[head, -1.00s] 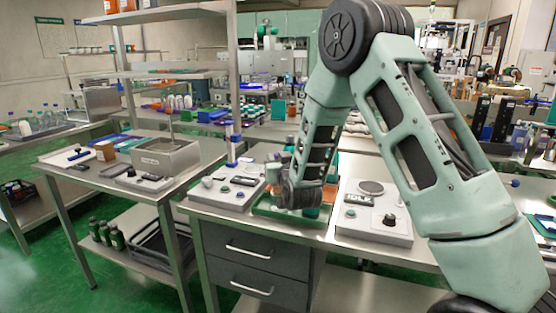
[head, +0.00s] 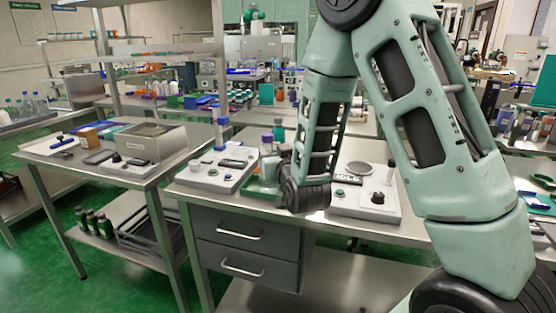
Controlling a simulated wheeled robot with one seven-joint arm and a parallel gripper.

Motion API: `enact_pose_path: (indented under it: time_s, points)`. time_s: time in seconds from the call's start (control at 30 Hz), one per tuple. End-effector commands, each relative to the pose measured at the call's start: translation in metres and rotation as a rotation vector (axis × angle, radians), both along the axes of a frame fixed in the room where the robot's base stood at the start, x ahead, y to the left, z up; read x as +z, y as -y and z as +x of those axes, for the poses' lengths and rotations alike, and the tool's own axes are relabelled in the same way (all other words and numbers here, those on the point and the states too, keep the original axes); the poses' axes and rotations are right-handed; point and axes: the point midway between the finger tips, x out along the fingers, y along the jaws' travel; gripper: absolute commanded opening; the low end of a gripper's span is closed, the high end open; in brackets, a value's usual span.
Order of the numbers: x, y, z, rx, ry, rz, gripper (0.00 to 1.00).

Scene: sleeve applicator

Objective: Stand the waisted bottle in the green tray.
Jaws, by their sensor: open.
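The green tray (head: 258,191) lies on the steel bench between two grey instrument panels; my wrist covers its right part. Small bottles with purple or dark caps (head: 267,143) show upright at the tray, just left of my forearm. They are small and partly hidden, so I cannot tell which is the waisted bottle. My gripper (head: 284,172) is low over the right side of the tray, open; its fingertips are mostly hidden by the dark wrist. I cannot see anything held in it.
A panel with knobs (head: 208,176) stands left of the tray and another panel (head: 350,203) right of it, both close to my wrist. A steel box (head: 150,141) stands on the left table. A shelf post (head: 219,60) rises behind the bench. Drawers (head: 240,236) are under the front edge.

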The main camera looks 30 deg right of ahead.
Motion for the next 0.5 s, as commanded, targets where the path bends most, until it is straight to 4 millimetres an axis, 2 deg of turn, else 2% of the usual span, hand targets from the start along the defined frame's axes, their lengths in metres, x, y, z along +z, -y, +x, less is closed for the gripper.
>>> enact_pose_path:
  time_s: [0.2,0.5]
  points:
    - [0.003,-0.006,-0.018,-0.001,-0.004,0.001,0.51]
    - [0.001,-0.008,-0.027,0.000,0.000,0.000,0.51]
